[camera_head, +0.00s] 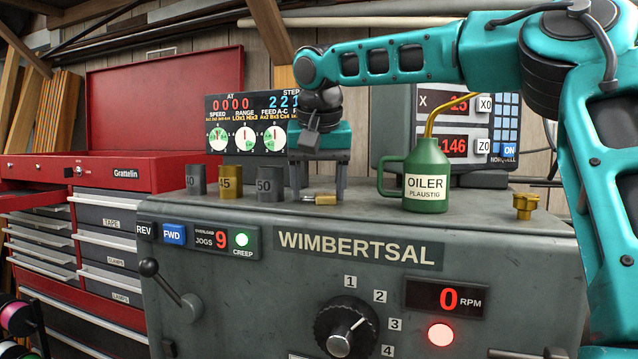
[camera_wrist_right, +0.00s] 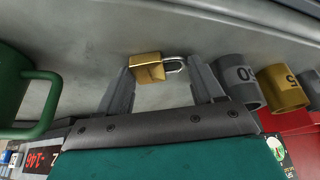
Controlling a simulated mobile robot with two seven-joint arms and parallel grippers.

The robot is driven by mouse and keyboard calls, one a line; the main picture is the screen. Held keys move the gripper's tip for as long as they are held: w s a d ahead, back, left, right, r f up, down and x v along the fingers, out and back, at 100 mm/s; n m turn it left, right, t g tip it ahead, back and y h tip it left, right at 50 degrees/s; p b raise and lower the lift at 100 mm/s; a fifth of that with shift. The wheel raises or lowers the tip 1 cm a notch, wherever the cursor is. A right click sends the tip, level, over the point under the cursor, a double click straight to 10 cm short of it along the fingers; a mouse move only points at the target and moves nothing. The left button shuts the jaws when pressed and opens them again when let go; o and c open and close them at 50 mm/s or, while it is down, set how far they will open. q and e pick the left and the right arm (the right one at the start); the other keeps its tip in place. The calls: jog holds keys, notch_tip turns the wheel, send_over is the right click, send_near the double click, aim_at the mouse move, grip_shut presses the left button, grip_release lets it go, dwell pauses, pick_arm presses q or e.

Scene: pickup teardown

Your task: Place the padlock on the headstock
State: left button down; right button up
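The padlock (camera_head: 326,199) has a brass body and a silver shackle. My left gripper is out of view.
A green oiler can (camera_head: 427,180) stands right of my right gripper. Grey and brass numbered cylinders (camera_head: 230,182) stand close on its left. A small brass fitting (camera_head: 525,206) sits at the right. Display panels (camera_head: 245,123) stand behind. The headstock's front top edge is mostly clear.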

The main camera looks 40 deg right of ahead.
jog(key=o, duration=0.4)
jog(key=shift+r, duration=0.1)
jog(key=shift+r, duration=0.25)
jog(key=v, duration=1.1)
jog(key=shift+s+a+r, duration=0.15)
jog(key=shift+r, duration=0.1)
jog(key=shift+s+f, duration=0.1)
